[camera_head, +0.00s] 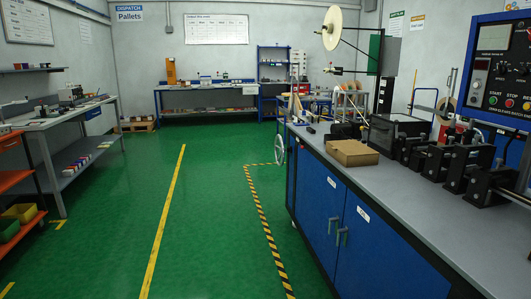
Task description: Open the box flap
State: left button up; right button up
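A brown cardboard box (352,152) sits on the grey top of the blue-doored workbench (435,212) at the right. It is low and flat, and its top looks closed. I cannot make out the edges of its flap at this size. Neither my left gripper nor my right gripper shows in the head view.
Dark machine blocks (455,162) stand close to the right of the box, with a control panel (498,70) above. A dark case (396,132) stands behind it. The green floor (215,220) left of the bench is clear.

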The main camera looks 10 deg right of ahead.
aim_at(353, 147)
jog(key=u, duration=0.3)
jog(key=i, duration=1.4)
jog(key=z, duration=0.7)
jog(key=i, duration=1.65)
jog(key=z, duration=1.3)
